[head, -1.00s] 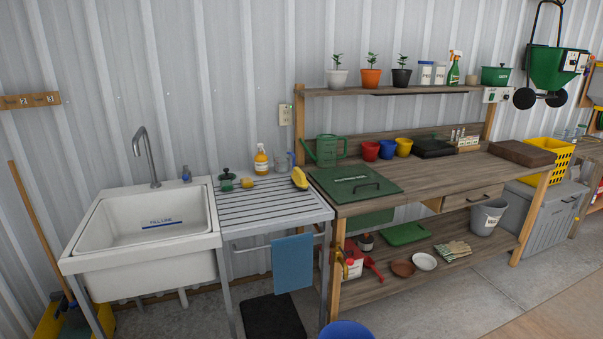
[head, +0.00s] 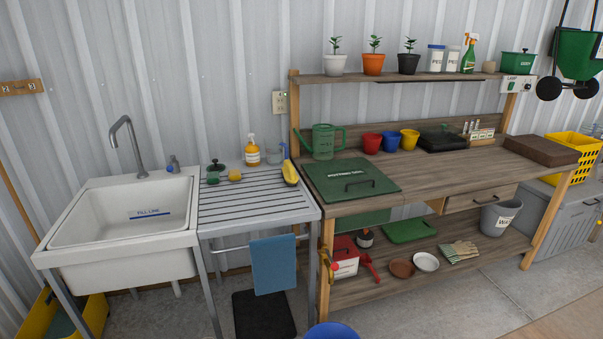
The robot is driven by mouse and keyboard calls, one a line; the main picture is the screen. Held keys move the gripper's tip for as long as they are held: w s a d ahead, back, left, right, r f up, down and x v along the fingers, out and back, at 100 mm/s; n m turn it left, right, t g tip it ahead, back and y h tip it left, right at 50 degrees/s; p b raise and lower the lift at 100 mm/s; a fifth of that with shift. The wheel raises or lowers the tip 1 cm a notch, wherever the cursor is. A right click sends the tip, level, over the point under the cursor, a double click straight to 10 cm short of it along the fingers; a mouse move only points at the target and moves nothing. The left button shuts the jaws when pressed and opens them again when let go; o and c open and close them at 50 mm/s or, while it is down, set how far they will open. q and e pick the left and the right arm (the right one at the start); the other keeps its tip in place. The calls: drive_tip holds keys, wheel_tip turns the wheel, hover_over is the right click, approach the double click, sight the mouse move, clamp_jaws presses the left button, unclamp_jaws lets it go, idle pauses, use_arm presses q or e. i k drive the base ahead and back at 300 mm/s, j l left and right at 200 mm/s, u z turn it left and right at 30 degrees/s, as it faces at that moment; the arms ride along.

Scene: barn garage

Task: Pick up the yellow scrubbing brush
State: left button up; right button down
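A yellow brush-like object (head: 289,173) lies on the right edge of the slatted metal drainboard, beside the green-lidded workbench; I take it for the scrubbing brush. Its bristles cannot be made out. A small yellow item (head: 234,175) sits further left on the drainboard, next to a dark green item (head: 214,171); it is too small to tell what it is. Neither of my grippers shows in the head view.
The drainboard (head: 250,208) joins a white sink (head: 120,225) on its left and a wooden bench (head: 440,180) on its right. An amber bottle (head: 252,150) and a clear cup (head: 274,156) stand behind. A blue round object (head: 332,331) is on the floor in front.

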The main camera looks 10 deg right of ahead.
sight(288, 171)
drive_tip(key=i+l, duration=0.15)
drive_tip(key=l, duration=0.2)
drive_tip(key=i+l, duration=0.15)
drive_tip(key=l, duration=0.2)
drive_tip(key=i+l, duration=0.1)
drive_tip(key=l, duration=0.25)
drive_tip(key=i+l, duration=0.15)
drive_tip(key=l, duration=0.2)
drive_tip(key=i+l, duration=0.15)
drive_tip(key=l, duration=0.2)
drive_tip(key=i+l, duration=0.15)
drive_tip(key=l, duration=0.2)
